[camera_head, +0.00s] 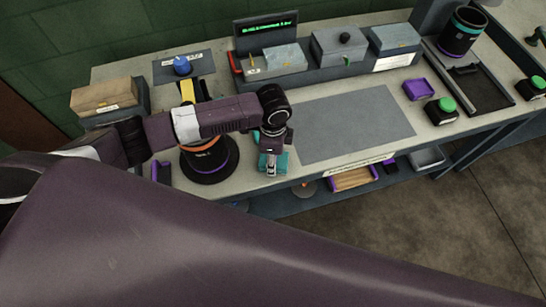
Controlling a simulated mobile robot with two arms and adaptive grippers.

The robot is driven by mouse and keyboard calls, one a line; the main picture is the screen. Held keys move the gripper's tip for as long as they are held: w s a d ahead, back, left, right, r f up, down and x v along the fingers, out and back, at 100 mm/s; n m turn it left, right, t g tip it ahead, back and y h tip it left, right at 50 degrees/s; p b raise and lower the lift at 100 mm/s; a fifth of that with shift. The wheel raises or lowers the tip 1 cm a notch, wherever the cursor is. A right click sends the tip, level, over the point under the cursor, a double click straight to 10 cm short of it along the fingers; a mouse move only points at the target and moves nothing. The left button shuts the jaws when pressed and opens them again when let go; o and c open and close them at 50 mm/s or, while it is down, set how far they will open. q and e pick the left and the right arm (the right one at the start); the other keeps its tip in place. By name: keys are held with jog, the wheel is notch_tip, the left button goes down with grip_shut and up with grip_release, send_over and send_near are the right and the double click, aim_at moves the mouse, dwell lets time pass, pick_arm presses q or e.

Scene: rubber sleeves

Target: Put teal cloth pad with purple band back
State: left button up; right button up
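A teal cloth pad (283,162) lies at the front edge of the bench, left of the grey mat. It shows on both sides of my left gripper (271,170), which points down over it. I cannot make out a purple band, as the gripper hides the pad's middle. The fingertips are too small to tell if they are open or shut, or if they touch the pad. My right gripper is not in view.
A black round container (208,165) with orange and purple bands stands left of the pad. The grey mat (355,122) is bare. Lidded grey boxes (338,45), a purple tray (418,90) and a green button (441,109) stand beyond. My own arm link fills the foreground.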

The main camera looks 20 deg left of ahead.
pick_arm(q)
jog(key=shift+f, duration=0.2)
jog(key=o, duration=1)
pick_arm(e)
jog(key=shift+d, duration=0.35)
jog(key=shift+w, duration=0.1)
pick_arm(q)
notch_tip(320, 180, up, 12)
jog(key=shift+r+b, duration=0.25)
jog(key=shift+b, duration=0.6)
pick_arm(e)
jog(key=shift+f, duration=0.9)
